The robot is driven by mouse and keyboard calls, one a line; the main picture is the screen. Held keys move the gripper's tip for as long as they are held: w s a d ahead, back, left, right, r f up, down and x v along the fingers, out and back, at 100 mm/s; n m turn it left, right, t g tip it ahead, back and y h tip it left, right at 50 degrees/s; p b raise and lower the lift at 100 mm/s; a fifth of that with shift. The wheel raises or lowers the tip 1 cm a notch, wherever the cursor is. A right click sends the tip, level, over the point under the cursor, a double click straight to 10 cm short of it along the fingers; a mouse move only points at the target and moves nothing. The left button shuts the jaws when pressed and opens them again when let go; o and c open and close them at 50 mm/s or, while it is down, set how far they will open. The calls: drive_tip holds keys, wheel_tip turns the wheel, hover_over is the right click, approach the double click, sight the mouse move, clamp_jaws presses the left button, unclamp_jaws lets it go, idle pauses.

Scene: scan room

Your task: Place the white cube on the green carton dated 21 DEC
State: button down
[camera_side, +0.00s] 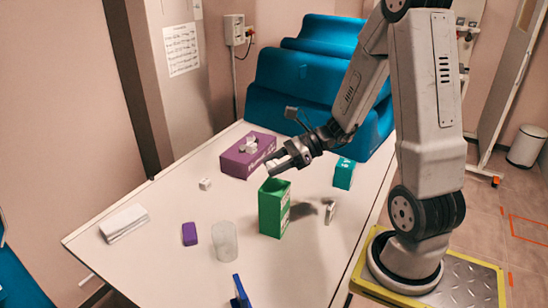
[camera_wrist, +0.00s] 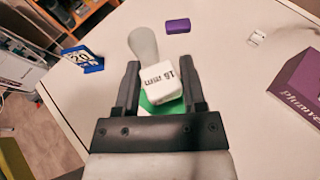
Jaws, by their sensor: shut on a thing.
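A white cube with dark lettering (camera_wrist: 160,82) sits between the fingers of my gripper (camera_wrist: 160,66), which is shut on it. In the side view my gripper (camera_side: 273,163) is above the green carton (camera_side: 273,210), which stands upright on the table. In the wrist view a bit of the green carton (camera_wrist: 147,103) shows beneath the cube; most of it is hidden by the cube and fingers. The cube appears raised above the carton's top; I cannot tell the exact gap. I cannot read a date on the carton.
A translucent cup (camera_side: 224,241) and a small purple block (camera_side: 190,234) stand left of the carton. A small white block (camera_side: 205,184), a purple tissue box (camera_side: 247,155) and a teal box (camera_side: 344,174) stand around. A blue sign (camera_wrist: 82,58) marked 20 is nearby.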

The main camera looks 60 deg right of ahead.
sight(275, 186)
drive_tip(key=shift+f, duration=1.75)
drive_tip(key=shift+c, duration=0.7)
unclamp_jaws()
drive_tip(key=shift+f, duration=0.1)
drive_tip(key=shift+s+d, duration=0.1)
drive_tip(key=v, duration=0.7)
drive_tip(key=shift+s+d, duration=0.1)
